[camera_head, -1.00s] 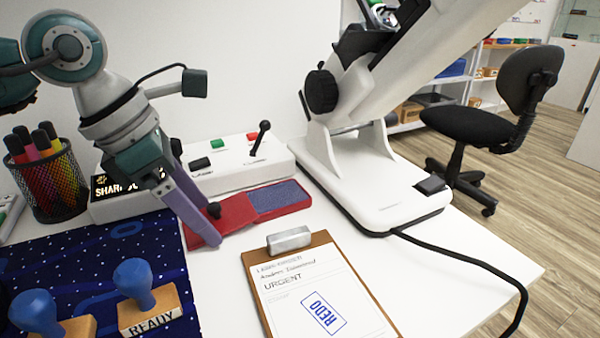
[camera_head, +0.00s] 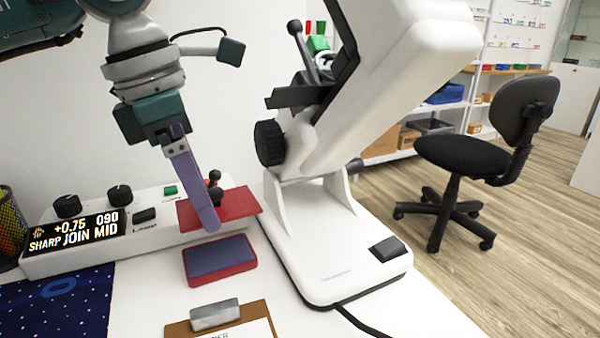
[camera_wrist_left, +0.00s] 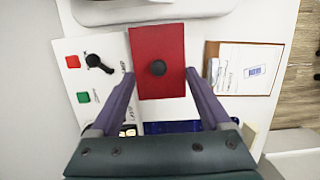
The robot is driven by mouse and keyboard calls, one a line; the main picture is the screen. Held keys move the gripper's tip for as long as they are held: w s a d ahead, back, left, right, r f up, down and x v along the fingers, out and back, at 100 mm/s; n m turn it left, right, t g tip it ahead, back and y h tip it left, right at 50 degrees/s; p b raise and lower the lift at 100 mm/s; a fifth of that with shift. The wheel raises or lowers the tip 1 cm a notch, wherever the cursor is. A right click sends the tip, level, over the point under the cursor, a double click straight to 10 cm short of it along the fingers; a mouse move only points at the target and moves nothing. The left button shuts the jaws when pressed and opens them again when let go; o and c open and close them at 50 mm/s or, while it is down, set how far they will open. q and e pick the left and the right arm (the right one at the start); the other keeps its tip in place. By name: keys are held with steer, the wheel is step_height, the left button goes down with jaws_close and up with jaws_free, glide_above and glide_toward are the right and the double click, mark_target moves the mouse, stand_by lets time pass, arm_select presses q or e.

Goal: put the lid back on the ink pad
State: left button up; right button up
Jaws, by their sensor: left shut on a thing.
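The red lid (camera_head: 238,203) with a black knob is in the air, roughly level, in the head view. My left gripper (camera_head: 211,214) is shut on it. In the left wrist view the fingers are at the two long sides of the lid (camera_wrist_left: 158,45), with the knob between them. In the head view only the near finger shows clearly. The ink pad (camera_head: 218,262), a red tray with a blue-grey pad, lies open on the white table. The lid is above and behind it in the picture, apart from it. The pad is hidden in the left wrist view. My right gripper is not in view.
A white control box (camera_head: 75,258) with knobs and a lever stands behind and left. A large white device (camera_head: 340,265) stands close on the right. A clipboard (camera_head: 180,330) lies in front of the pad, and a dark blue starry mat (camera_head: 60,305) lies front left.

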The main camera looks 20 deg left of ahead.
mark_target(191, 211)
arm_select(q)
steer(key=shift+s+a+f, duration=0.15)
steer(key=shift+f, duration=0.2)
steer(key=f+b, duration=0.3)
steer(key=f, duration=0.1)
steer(key=shift+s+a+f+b, duration=0.1)
steer(key=shift+s+b, duration=0.1)
steer(key=shift+b, duration=0.2)
steer(key=shift+f+b, duration=0.6)
steer(key=shift+f, duration=0.15)
steer(key=shift+f, duration=0.15)
stand_by(0.4)
stand_by(0.6)
steer(key=o, duration=1.2)
steer(key=shift+c, duration=0.2)
